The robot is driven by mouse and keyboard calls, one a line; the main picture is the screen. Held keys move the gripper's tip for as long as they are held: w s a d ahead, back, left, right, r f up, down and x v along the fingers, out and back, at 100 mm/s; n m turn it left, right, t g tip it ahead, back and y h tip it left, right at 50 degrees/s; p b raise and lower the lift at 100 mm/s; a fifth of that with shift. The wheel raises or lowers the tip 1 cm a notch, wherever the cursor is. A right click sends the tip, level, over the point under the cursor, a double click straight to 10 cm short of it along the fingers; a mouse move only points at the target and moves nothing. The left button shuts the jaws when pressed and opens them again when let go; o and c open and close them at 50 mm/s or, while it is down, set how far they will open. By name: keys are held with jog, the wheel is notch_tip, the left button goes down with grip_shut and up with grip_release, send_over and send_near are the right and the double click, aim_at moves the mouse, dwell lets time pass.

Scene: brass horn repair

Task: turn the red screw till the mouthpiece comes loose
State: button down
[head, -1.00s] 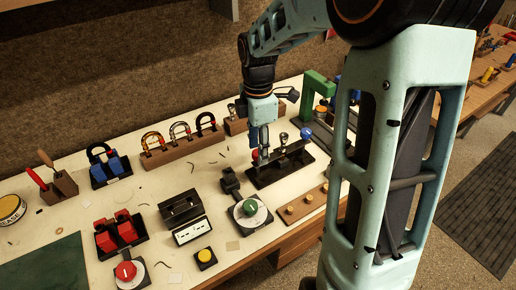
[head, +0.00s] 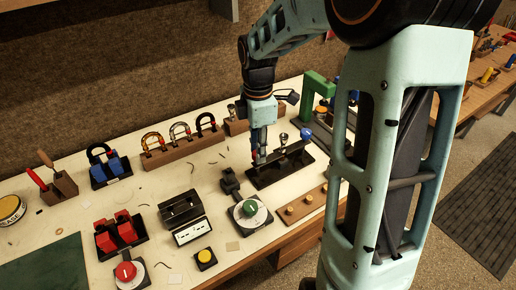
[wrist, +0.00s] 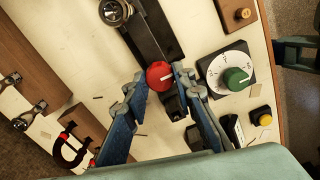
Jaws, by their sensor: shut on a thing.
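The red screw (wrist: 158,78) is a round red head with a white mark, at the end of a long black fixture (head: 290,168). My gripper (wrist: 159,75) is shut on the screw, with one blue-grey finger on each side of it. In the head view my gripper (head: 258,158) points down at the fixture's left end, and the fingers mostly cover the screw there. A silver cup-shaped piece, seemingly the mouthpiece (wrist: 113,12), stands on the fixture; it also shows in the head view (head: 283,138). Its lower part is hard to make out.
A green dial (head: 250,207) is close in front. A wooden rack (head: 180,149) with several horseshoe-shaped pieces stands to the left. The bench between is mostly clear.

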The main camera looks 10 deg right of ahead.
jog(key=m, duration=1)
jog(key=shift+m, duration=0.3)
jog(key=m, duration=0.5)
jog(key=shift+m, duration=0.3)
jog(key=m, duration=0.5)
jog(key=c, duration=1.6)
grip_release()
